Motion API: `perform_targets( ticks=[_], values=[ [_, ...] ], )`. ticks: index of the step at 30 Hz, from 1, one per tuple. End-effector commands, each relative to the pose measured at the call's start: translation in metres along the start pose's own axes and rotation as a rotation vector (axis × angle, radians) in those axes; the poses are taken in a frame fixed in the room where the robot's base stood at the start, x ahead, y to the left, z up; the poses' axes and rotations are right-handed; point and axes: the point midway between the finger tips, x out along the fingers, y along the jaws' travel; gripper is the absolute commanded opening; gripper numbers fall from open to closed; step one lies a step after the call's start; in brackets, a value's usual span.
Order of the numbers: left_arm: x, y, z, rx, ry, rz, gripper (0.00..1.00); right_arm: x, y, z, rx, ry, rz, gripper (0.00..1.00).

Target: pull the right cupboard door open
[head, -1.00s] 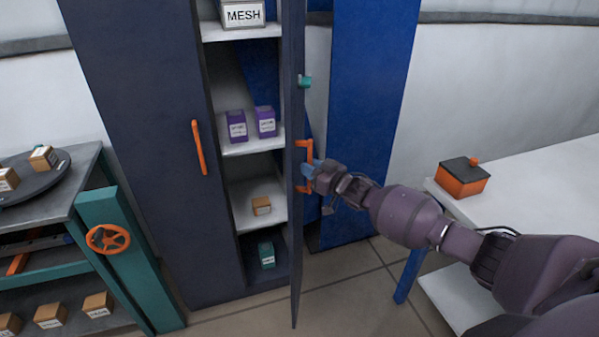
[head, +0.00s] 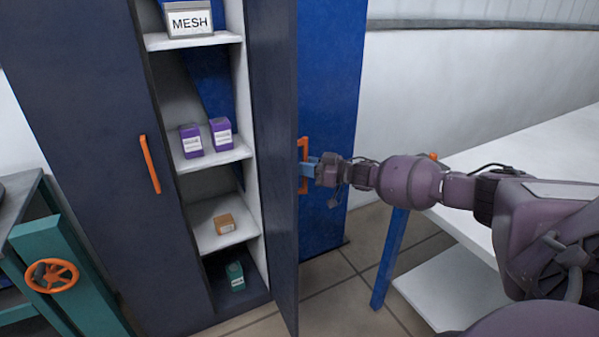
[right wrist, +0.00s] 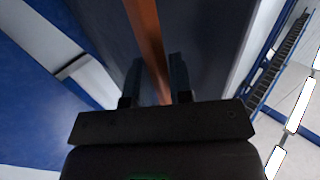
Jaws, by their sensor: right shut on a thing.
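The right cupboard door (head: 272,150) stands open, swung out toward me, and shows in the head view as a dark panel right of the shelves. Its orange handle (head: 303,148) is on the door's right-hand face. My right gripper (head: 310,167) is shut on this handle. In the right wrist view the orange handle (right wrist: 146,35) runs between the two dark fingers (right wrist: 154,80). The left cupboard door (head: 95,150) is closed and has its own orange handle (head: 149,164). My left gripper is not in view.
The open shelves hold a MESH box (head: 189,20), two purple boxes (head: 206,137), a small brown box (head: 224,224) and a green box (head: 235,276). A white table (head: 530,160) stands at right. A teal frame with an orange wheel (head: 52,275) is at lower left.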

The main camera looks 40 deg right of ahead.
Motion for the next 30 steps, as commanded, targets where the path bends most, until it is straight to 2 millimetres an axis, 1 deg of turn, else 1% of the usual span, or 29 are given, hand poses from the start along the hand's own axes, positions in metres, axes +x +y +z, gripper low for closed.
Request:
perform_targets(
  ticks=[1, 16, 17, 18, 20, 21, 30],
  values=[
    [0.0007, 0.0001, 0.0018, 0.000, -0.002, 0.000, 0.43, 0.0017, 0.0051, -0.0074, -0.004, 0.011, 0.007, 0.00],
    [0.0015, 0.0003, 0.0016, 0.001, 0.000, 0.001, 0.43, 0.0008, 0.0067, -0.0093, -0.004, 0.013, 0.005, 0.00],
    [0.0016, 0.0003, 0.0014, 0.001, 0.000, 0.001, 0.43, 0.0009, 0.0066, -0.0093, -0.004, 0.013, 0.005, 0.24],
    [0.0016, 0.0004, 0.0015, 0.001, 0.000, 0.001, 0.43, 0.0009, 0.0064, -0.0094, -0.004, 0.013, 0.004, 0.30],
    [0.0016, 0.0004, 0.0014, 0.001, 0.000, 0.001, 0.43, 0.0006, 0.0060, -0.0082, -0.004, 0.011, 0.004, 0.39],
    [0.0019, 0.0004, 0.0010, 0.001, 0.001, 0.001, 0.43, 0.0003, 0.0057, -0.0072, -0.003, 0.010, 0.003, 0.40],
    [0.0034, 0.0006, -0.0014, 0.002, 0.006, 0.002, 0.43, -0.0033, 0.0048, -0.0034, -0.002, 0.004, 0.002, 0.40]
  ],
)
